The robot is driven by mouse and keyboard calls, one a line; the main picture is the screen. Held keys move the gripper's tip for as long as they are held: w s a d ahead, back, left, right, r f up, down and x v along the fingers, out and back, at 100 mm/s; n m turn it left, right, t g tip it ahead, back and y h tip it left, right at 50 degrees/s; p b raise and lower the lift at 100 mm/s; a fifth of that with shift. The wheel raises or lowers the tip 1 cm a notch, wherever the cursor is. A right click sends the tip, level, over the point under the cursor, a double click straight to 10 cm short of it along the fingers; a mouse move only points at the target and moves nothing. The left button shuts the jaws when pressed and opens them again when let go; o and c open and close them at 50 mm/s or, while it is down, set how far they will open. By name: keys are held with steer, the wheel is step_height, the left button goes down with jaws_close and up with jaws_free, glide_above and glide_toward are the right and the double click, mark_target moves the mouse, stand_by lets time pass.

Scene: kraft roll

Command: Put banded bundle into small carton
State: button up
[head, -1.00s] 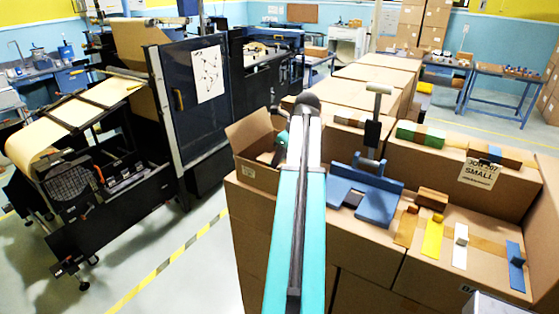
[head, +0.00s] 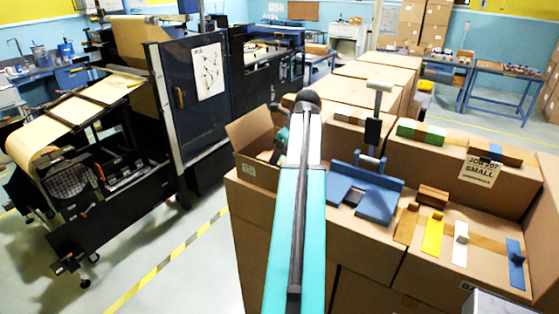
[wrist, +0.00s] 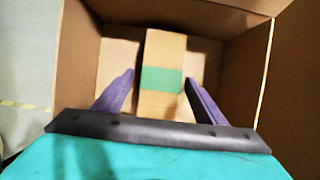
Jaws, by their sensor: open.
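The banded bundle (wrist: 164,50) is a kraft-brown block with a green band. In the wrist view it lies inside an open carton (wrist: 75,55), on its floor. My gripper (wrist: 160,80) is open, with one purple finger on each side of the bundle and a gap showing beside it. I cannot tell how high the fingertips are above the carton floor. In the head view an open-flapped carton (head: 252,137) stands left of my arm. My arm hides part of it, and the bundle does not show there.
A blue fixture (head: 378,205) stands right of my arm on the boxes. A "SMALL" sign (head: 480,171) hangs farther right, near a green-marked block (head: 420,132). Yellow, white and blue strips (head: 433,235) lie in front. Dark machinery (head: 190,110) stands to the left.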

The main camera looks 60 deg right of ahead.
steer(key=b+v, duration=0.4)
steer(key=v, duration=0.7)
steer(key=shift+s+r+b, duration=0.25)
steer(key=shift+r+b, duration=0.05)
steer(key=shift+r, duration=0.05)
steer(key=shift+w+a, duration=0.1)
stand_by(0.6)
